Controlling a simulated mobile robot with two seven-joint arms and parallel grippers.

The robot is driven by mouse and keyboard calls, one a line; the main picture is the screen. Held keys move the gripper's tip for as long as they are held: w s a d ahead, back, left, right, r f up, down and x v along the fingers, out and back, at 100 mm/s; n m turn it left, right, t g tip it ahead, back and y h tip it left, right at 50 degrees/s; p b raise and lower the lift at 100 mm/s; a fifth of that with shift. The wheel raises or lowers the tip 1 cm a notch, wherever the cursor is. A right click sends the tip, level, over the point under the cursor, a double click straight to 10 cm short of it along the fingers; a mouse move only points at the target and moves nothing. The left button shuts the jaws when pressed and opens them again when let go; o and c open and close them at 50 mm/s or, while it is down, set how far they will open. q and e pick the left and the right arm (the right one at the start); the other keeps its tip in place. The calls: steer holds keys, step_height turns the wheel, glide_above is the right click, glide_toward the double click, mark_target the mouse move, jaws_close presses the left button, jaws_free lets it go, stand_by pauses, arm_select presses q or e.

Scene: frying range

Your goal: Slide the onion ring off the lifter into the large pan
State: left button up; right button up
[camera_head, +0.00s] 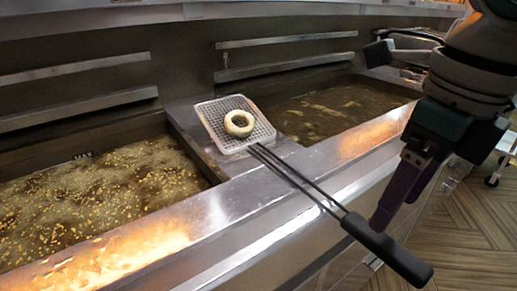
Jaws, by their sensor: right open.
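The onion ring (239,123), pale and uncooked-looking, lies flat on the wire mesh of the lifter (212,122). The lifter rests on the metal divider between two oil-filled pans. Its thin double rod runs toward the front right, and its black handle (386,250) sticks out past the front edge. The left pan (85,205) holds oil with many floating crumbs; the right pan (335,108) holds darker oil. I cannot tell for sure which is the large one. My right gripper (394,202) is open, pointing down close to the handle. My left gripper is not in view.
The shiny metal front ledge (225,213) runs along both pans. Metal rails (285,42) are fixed on the back wall above them. A dark object (379,52) stands at the right pan's far end. Wooden floor (465,240) lies open at the lower right.

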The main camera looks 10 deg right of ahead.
steer(key=f+b, duration=0.4)
steer(key=f, duration=0.1)
steer(key=f+b, duration=0.2)
steer(key=shift+w+a+f, duration=0.15)
steer(key=shift+w+f, duration=0.05)
steer(key=shift+w, duration=0.2)
steer(key=shift+c, duration=0.2)
jaws_close()
stand_by(0.7)
steer(key=shift+r, duration=0.2)
step_height(320, 180, up, 12)
steer(key=p, duration=0.9)
steer(key=shift+f, duration=0.1)
